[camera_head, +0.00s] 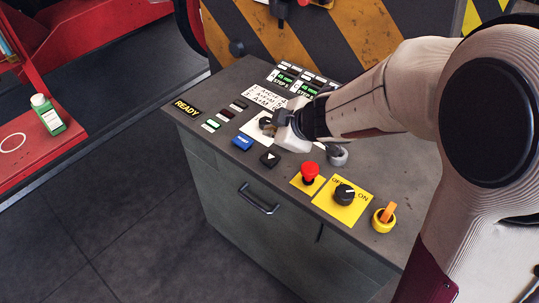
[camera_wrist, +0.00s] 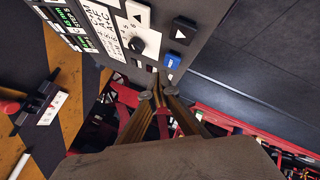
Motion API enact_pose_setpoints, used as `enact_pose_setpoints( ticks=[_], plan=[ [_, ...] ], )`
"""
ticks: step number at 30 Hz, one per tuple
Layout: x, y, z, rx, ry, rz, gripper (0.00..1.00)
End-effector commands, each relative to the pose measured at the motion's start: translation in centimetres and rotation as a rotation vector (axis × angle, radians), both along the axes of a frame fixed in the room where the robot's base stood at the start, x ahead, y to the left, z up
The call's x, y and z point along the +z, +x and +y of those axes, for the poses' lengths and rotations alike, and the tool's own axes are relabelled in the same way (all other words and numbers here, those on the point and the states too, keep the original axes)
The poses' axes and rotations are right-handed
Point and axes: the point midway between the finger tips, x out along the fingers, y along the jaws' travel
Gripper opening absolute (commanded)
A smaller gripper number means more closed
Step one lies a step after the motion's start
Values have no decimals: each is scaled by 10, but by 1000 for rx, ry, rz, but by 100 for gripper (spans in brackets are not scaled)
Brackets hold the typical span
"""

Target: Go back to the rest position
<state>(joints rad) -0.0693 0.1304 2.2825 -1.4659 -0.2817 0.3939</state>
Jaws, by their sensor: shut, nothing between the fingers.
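My gripper (camera_head: 268,124) is over the top of the grey control cabinet (camera_head: 222,92), near the white dial plate. It is shut and empty. In the wrist view its two fingertips (camera_wrist: 158,93) are close together, below the blue button (camera_wrist: 172,62) in the picture. The blue button (camera_head: 243,142) and the black triangle button (camera_head: 270,158) sit in front of the gripper in the head view. I cannot tell whether the fingertips touch the panel. My gripper and forearm hide part of the cabinet top.
A red mushroom button (camera_head: 310,170), a black OFF/ON knob (camera_head: 345,192) and a yellow switch with an orange handle (camera_head: 384,216) stand along the front edge. A black-and-yellow striped panel (camera_head: 350,28) rises behind. A green bottle (camera_head: 47,115) stands on a red surface at left.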

Motion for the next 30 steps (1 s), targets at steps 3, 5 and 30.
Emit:
enact_pose_setpoints(
  ticks=[3,5,30],
  plan=[
    [0,0,0,0,0,0,0],
    [0,0,0,0,0,0,0],
    [-4,4,-17,-38,-57,-6,0]
  ],
)
